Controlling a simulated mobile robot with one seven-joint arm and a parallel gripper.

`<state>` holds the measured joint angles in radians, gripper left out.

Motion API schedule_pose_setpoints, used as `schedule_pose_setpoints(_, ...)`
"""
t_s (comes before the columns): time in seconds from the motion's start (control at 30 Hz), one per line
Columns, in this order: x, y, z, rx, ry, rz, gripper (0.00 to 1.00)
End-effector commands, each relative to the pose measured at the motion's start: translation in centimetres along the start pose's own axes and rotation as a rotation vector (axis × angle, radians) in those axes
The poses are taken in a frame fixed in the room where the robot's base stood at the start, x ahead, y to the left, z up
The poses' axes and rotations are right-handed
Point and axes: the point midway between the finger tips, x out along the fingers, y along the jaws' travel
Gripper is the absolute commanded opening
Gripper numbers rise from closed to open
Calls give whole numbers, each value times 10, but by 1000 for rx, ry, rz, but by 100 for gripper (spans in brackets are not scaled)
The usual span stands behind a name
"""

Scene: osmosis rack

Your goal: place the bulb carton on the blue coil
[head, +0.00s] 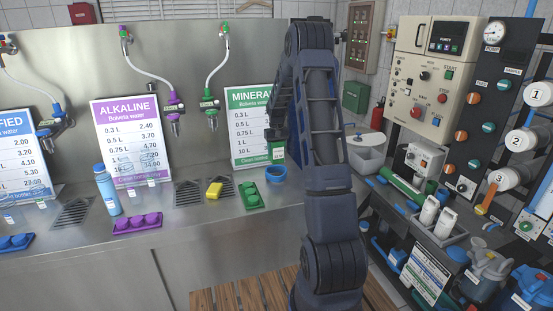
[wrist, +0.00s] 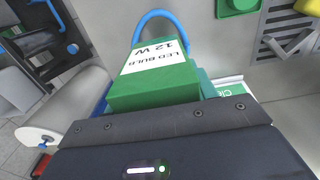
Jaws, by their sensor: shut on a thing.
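The bulb carton (wrist: 155,65) is green with a white label reading "LED BULB 12 W". My gripper (head: 275,138) is shut on it, and the carton also shows in the head view (head: 277,153) below the gripper. The blue coil (head: 277,174) lies on the steel counter just under the carton in the head view. In the wrist view the coil (wrist: 156,13) shows as a blue arc beyond the carton, which hides the rest of it. In the head view a small gap seems to show between carton and coil.
A green bottle holder (head: 250,194) and a yellow sponge (head: 214,189) are left of the coil. The Mineral sign (head: 250,125) stands close behind the gripper. Bare counter surrounds the coil.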

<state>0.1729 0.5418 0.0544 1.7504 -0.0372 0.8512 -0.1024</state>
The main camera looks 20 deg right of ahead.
Motion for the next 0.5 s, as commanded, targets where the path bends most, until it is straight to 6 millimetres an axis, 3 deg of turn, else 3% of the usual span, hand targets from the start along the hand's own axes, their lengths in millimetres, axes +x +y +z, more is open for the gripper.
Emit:
schedule_pose_setpoints(0.17,8,0,0,0,0,0,33)
schedule_pose_setpoints(0.5,46,0,0,1,1,0,33)
